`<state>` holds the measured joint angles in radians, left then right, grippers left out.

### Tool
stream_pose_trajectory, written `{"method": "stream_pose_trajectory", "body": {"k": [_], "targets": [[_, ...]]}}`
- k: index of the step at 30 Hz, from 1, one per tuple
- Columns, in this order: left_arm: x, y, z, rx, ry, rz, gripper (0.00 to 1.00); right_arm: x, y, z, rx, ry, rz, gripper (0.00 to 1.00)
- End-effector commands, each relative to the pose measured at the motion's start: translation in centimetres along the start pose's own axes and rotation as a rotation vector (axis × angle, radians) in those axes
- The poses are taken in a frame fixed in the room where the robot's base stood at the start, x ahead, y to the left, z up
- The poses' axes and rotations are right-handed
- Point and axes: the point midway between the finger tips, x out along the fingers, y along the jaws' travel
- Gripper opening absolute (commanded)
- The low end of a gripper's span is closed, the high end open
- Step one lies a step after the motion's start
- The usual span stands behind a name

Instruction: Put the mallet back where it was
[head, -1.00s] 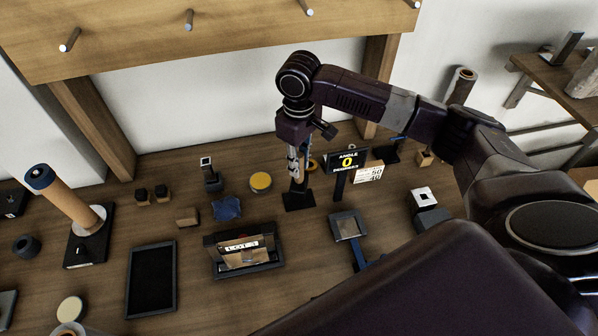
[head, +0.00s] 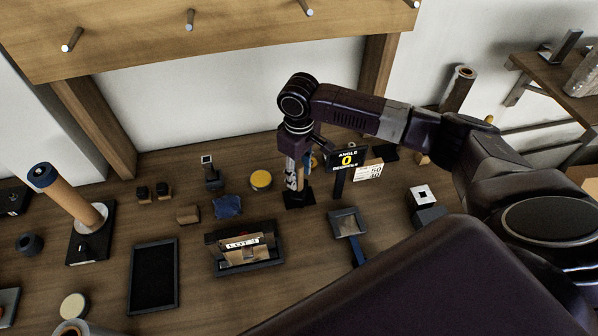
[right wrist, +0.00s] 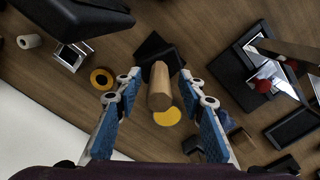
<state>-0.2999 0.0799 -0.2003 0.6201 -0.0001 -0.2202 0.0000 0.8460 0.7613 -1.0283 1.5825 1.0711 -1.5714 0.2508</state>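The mallet appears to stand upright on its black head (head: 300,200), below my right gripper (head: 295,180) in the head view. In the right wrist view its light wooden handle (right wrist: 159,88) points up towards the camera, between the two blue-padded fingers of my right gripper (right wrist: 158,100). The fingers are spread, with a visible gap on both sides of the handle. In the head view the handle is mostly hidden by the gripper. My left gripper is not in view.
An angle display (head: 346,162) stands close to the right of the gripper. A yellow-topped round tin (head: 260,180), a blue cloth-like item (head: 227,206) and a framed box (head: 245,252) lie nearby. A pegged wooden board (head: 230,30) spans the wall above. A blue-capped wooden cylinder (head: 70,197) leans at left.

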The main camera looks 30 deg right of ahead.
Motion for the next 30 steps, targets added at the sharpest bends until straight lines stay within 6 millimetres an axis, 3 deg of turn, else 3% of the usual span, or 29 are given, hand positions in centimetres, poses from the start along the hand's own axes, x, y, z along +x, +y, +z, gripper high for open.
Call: {"method": "stream_pose_trajectory", "body": {"k": [7,11,24,30], "targets": [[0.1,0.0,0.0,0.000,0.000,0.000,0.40,-0.2,0.0,0.0,0.000,0.001,0.000,0.36],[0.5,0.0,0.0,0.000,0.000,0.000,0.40,-1.2,0.0,-0.1,0.000,0.004,-0.001,0.36],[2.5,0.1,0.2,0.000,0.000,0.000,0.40,-10.0,0.0,-0.1,-0.001,0.005,0.001,0.36],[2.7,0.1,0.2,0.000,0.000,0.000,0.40,-12.0,0.0,-0.1,0.000,0.001,-0.001,0.36]]}}
